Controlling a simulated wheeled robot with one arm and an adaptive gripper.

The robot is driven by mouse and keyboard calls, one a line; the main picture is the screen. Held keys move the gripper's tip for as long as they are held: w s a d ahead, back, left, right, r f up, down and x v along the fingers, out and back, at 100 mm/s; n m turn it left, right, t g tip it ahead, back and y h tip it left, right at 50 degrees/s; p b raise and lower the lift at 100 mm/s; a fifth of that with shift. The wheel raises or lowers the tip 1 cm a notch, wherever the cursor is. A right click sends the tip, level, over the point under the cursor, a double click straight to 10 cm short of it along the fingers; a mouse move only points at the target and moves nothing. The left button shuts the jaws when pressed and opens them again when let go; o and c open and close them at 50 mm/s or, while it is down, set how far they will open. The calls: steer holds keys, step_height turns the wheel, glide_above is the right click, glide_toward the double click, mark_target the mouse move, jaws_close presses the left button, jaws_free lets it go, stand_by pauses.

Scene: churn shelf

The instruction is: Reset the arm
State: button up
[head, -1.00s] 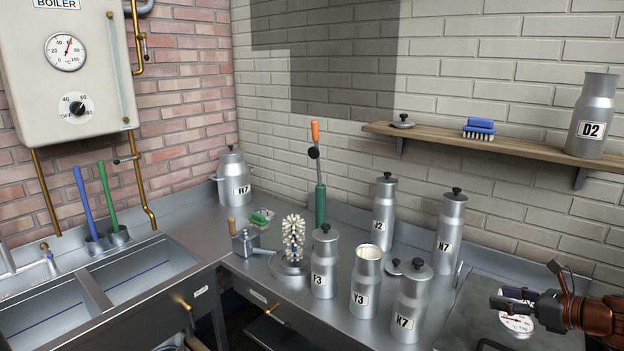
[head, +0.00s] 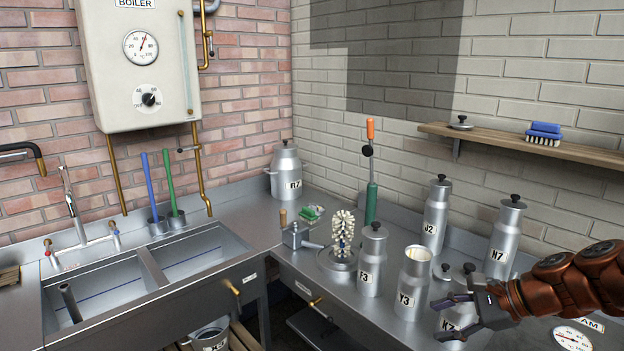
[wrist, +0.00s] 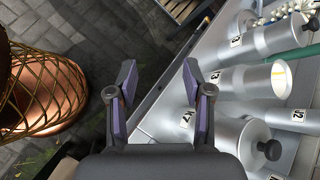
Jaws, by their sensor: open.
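My gripper (head: 441,319) is at the lower right of the head view. It is open, with its two fingers spread and nothing between them. My arm reaches in from the right edge.
Churns Y3 (head: 412,282), F3 (head: 371,265), J2 (head: 436,215) and N7 (head: 504,240) stand on the counter. A round brush (head: 342,235) stands left of them. In the wrist view a copper vessel with a wire cage (wrist: 45,95) stands left of the gripper.

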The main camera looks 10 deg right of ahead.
steer(key=s+a+f+n+g+h, duration=0.1)
steer(key=s+a+n+g, duration=0.2)
steer(key=s+a+n, duration=0.3)
steer(key=s+a+f+n+g+h, duration=0.1)
steer(key=s+a+f+n+g, duration=0.15)
steer(key=a, duration=0.55)
steer(key=s+f+n+g+h+b, duration=0.1)
steer(key=s+n+h, duration=0.4)
steer(key=s+n, duration=0.5)
steer(key=s+f+g, duration=0.1)
steer(key=s+f, duration=0.1)
steer(key=s, duration=0.3)
steer(key=shift+s+d+n+h, duration=0.15)
steer(key=shift+s+n+h, duration=0.2)
steer(key=shift+s+h, duration=0.05)
steer(key=shift+f, duration=0.1)
